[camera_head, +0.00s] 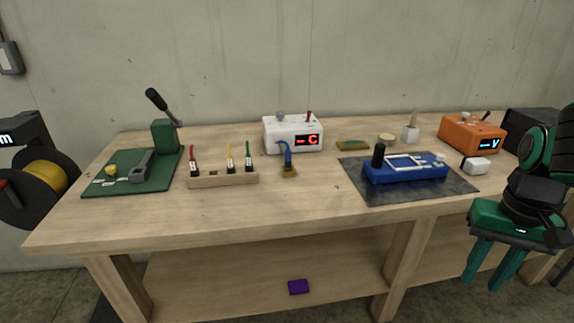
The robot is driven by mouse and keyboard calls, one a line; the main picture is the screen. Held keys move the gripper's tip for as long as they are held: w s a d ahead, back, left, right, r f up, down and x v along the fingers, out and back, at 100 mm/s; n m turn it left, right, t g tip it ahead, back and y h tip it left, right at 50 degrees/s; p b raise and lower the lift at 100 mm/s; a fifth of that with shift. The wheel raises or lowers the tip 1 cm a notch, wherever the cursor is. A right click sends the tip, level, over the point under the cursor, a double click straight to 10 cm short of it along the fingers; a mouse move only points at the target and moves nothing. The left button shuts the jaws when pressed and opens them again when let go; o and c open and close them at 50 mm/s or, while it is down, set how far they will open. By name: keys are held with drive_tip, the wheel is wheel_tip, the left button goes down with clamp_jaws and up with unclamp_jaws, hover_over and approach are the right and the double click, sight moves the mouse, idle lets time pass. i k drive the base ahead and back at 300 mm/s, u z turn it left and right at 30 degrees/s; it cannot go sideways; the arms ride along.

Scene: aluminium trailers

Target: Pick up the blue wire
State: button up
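The blue wire (288,157) stands upright on the wooden workbench, just in front of the white box with a red display. Its lower end meets a small brown block (289,172), and its top bends over to the left. A wooden rack (222,181) to its left holds a red, a yellow and a green wire. My gripper (480,280) hangs at the right, in front of the bench and well away from the blue wire. Its two green fingers are apart with nothing visible between them.
The white display box (293,134) stands behind the blue wire. A blue fixture with a black handle (405,172) sits on a dark mat to the right. A green press (165,136) is at the left. The bench front (270,220) is clear.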

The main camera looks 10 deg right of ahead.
sight(288, 152)
drive_tip(key=z, duration=1.9)
drive_tip(key=k, duration=1)
drive_tip(key=u, duration=0.9)
drive_tip(key=i, duration=1)
